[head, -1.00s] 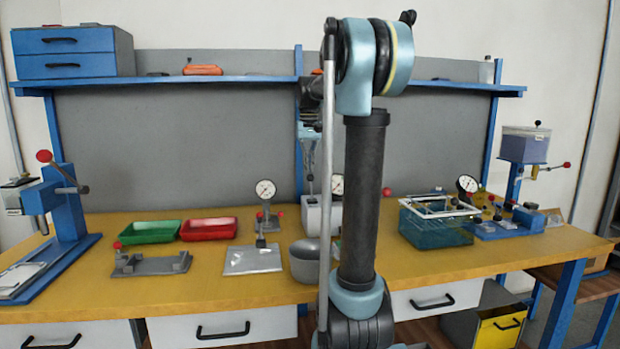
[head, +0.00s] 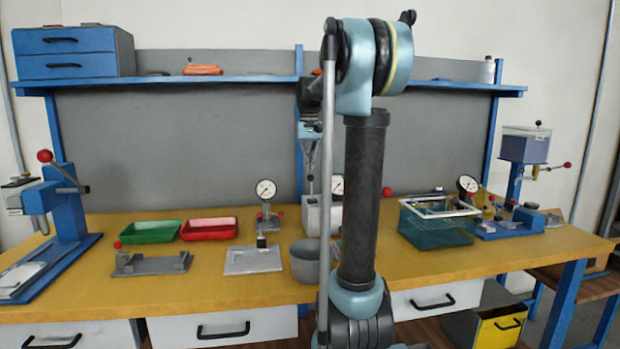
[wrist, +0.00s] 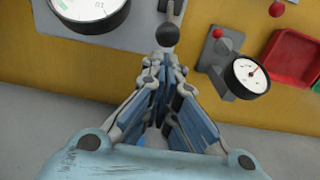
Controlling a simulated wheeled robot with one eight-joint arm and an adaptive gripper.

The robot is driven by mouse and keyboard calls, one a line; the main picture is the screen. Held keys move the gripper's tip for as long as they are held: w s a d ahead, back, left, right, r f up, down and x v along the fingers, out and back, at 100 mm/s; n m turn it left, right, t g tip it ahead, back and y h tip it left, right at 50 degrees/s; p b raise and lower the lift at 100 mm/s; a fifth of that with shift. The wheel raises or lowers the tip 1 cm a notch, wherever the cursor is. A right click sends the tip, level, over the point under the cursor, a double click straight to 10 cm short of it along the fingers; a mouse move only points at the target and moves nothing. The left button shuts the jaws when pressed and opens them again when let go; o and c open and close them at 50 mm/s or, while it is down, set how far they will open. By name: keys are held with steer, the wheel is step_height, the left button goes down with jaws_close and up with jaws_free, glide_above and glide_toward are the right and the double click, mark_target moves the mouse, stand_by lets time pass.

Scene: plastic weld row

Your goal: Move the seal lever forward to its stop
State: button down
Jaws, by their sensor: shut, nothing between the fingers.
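A lever with a black ball knob (wrist: 168,35) shows at the top of the wrist view, just beyond my fingertips. I take it for the seal lever; its lower part is hardly visible. My gripper (wrist: 163,68) is shut and empty, its fingertips right beside the knob; I cannot tell if they touch it. In the head view my gripper (head: 311,175) hangs above a pale grey device (head: 312,215), partly behind my own arm. A large dial gauge (wrist: 88,8) shows left of the knob in the wrist view.
Another gauge (head: 265,189) on a stand is left of the device. Green (head: 150,232) and red (head: 208,229) trays, a grey bowl (head: 305,262) and a flat plate (head: 253,260) are on the yellow bench (head: 210,285). A clear tank (head: 436,225) stands right of my arm.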

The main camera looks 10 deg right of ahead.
steer(key=shift+s+f, duration=0.1)
steer(key=shift+f, duration=1.7)
